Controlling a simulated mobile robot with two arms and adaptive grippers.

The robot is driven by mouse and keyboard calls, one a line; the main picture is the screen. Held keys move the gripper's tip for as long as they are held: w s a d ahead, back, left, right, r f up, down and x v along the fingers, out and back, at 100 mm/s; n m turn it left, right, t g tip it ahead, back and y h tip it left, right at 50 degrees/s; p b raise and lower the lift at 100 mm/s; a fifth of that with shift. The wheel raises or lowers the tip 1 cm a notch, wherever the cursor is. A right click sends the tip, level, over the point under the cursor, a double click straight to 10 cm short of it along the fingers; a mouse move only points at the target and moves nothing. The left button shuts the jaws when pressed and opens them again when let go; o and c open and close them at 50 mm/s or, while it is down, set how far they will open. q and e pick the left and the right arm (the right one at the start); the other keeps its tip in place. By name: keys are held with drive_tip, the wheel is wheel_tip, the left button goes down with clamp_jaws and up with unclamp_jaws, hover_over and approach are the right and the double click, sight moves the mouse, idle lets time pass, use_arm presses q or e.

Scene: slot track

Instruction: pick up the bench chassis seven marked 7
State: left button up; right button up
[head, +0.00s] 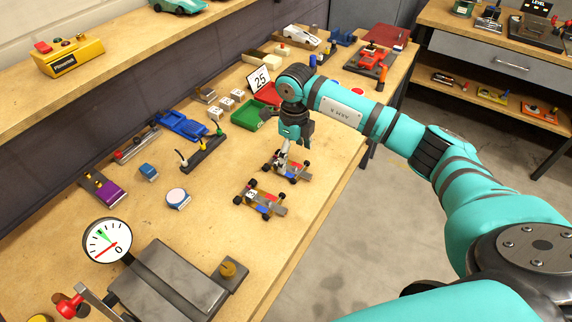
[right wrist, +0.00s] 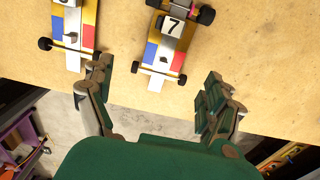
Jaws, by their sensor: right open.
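The bench chassis seven (right wrist: 165,50) lies on the workbench in the right wrist view. It has a white plate with a 7, blue and red panels and dark wheels. In the head view the chassis (head: 292,172) sits right under my right gripper (head: 287,152), partly hidden by it. The right gripper is open and empty in the right wrist view (right wrist: 156,78), its fingers spread on either side of the chassis's near end. I cannot tell the exact height gap. My left gripper is not in view.
A similar chassis (head: 259,199) lies close by; it also shows in the right wrist view (right wrist: 74,28). A dial gauge (head: 107,241) and a grey metal block (head: 175,277) stand nearer. A green tray (head: 247,115) lies behind. The bench edge is close on the right.

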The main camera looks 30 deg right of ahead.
sight(295, 168)
drive_tip(key=f, duration=0.2)
drive_tip(key=f+p, duration=0.1)
drive_tip(key=shift+w+d+f, duration=0.1)
drive_tip(key=shift+d+f, duration=0.1)
drive_tip(key=shift+f, duration=0.8)
drive_tip(key=c, duration=1)
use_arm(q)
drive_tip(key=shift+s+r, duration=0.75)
use_arm(e)
drive_tip(key=c, duration=0.6)
